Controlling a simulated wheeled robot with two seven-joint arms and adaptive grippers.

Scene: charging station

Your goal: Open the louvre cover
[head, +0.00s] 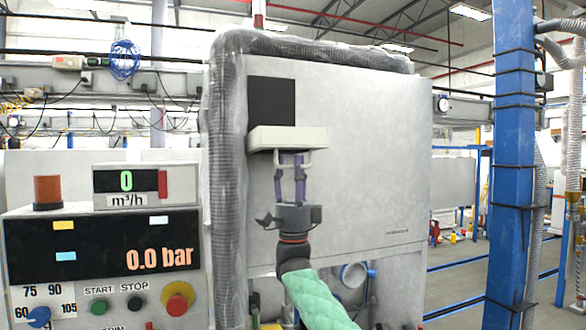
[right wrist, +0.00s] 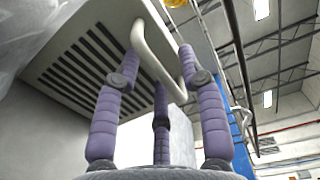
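The louvre cover (head: 288,138) stands out from the front of the pale cabinet, below a dark square opening (head: 271,101). Its slatted face (right wrist: 85,70) looks downward in the right wrist view. Its pale bar handle (right wrist: 160,52) hangs from that side. My right gripper (head: 290,162) points up from below, with its purple fingers at the handle. In the right wrist view the fingers (right wrist: 160,62) lean inward around the handle and look shut on it; the exact contact is partly hidden. My left gripper is not in view.
The cabinet (head: 375,150) has a thick grey hose (head: 228,180) along its left side. A control panel (head: 100,250) with a display and buttons stands at the left. A blue column (head: 513,150) stands at the right. Open floor (head: 460,275) shows between cabinet and column.

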